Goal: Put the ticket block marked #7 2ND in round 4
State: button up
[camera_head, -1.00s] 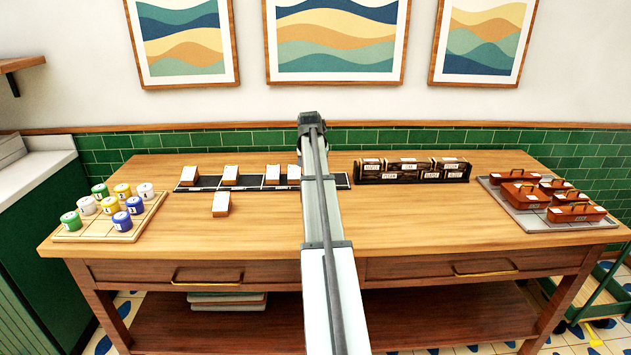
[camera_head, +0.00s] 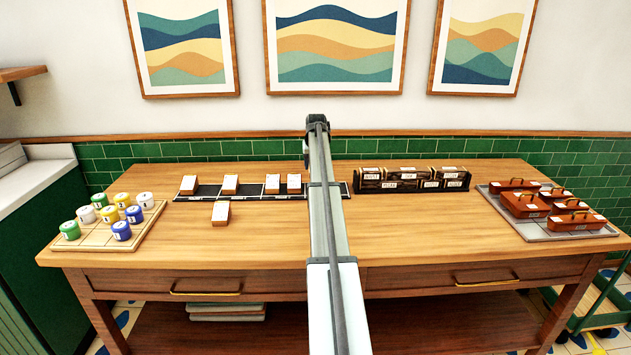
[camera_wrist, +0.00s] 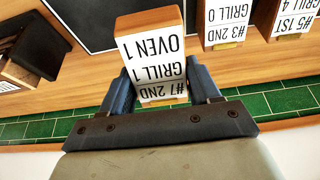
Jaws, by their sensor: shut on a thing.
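The ticket block marked #7 2ND (camera_wrist: 158,75) is between the two fingers of my gripper (camera_wrist: 160,85) in the wrist view. Its label also reads GRILL 1, OVEN 1, upside down there. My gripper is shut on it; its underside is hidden. In the head view my arm hides both gripper and block. Beside it in the wrist view stand blocks marked #3 2ND (camera_wrist: 226,30) and #5 1ST (camera_wrist: 296,22). A dark strip in sections (camera_head: 208,192) carries several ticket blocks (camera_head: 272,184) in the head view. Which section is round 4 cannot be read.
Another ticket block (camera_head: 220,213) stands in front of the strip. A dark rack with labelled blocks (camera_head: 410,182) is right of the arm. Coloured canisters stand on a board (camera_head: 70,240) at left; brown boxes on a grey tray (camera_head: 545,231) at right. The front middle table is clear.

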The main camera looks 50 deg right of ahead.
jog(key=shift+f, duration=3.15)
jog(key=o, duration=1.1)
jog(key=shift+f, duration=0.15)
jog(key=v, duration=1.2)
